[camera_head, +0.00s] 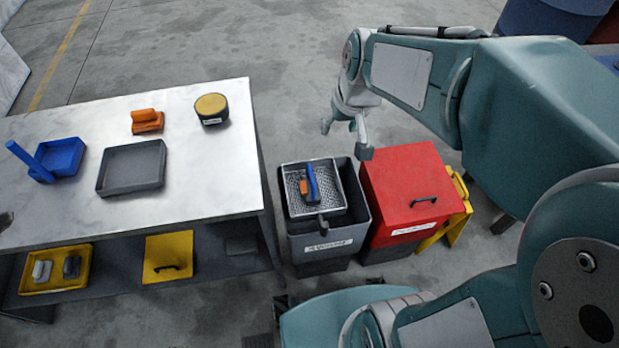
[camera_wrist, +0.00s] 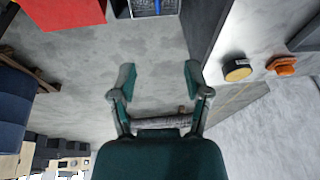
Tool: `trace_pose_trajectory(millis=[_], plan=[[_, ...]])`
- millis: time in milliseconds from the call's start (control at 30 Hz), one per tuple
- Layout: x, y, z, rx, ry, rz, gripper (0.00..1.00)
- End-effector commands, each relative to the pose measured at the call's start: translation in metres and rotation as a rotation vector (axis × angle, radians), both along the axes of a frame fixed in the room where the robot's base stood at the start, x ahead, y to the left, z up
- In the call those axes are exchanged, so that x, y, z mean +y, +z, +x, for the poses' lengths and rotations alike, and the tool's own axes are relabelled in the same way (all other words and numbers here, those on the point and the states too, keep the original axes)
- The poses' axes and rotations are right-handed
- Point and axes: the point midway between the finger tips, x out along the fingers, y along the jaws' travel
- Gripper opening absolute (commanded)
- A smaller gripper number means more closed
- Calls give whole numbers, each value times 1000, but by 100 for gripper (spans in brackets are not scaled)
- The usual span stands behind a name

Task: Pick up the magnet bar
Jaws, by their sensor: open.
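No label marks the magnet bar, so I cannot tell for sure which object it is. A blue bar (camera_head: 312,183) lies beside a small orange block (camera_head: 304,187) in a mesh basket (camera_head: 327,211) at the top of a grey bin (camera_head: 328,245). An orange block with a rounded handle (camera_head: 147,121) sits on the table. A blue upright handle (camera_head: 30,160) stands at a blue tray (camera_head: 62,157). My gripper (camera_head: 345,140) is open and empty, above and behind the bins. In the wrist view, its fingers (camera_wrist: 158,72) are spread over bare floor.
A red-lidded bin (camera_head: 400,178) stands right of the grey bin, with a yellow frame (camera_head: 447,222) beside it. The white table (camera_head: 205,165) bears a grey tray (camera_head: 131,168) and a round yellow-topped tin (camera_head: 211,108). A yellow tray (camera_head: 54,287) is on the shelf below.

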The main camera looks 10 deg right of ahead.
Motion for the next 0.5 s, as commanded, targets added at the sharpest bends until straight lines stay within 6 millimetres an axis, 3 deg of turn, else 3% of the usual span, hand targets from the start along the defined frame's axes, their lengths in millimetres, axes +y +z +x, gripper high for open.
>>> trace_pose_trajectory(millis=[200,500], plan=[[4,-51,49,84,7,30,62],[8,-141,100,189,8,69,62]])
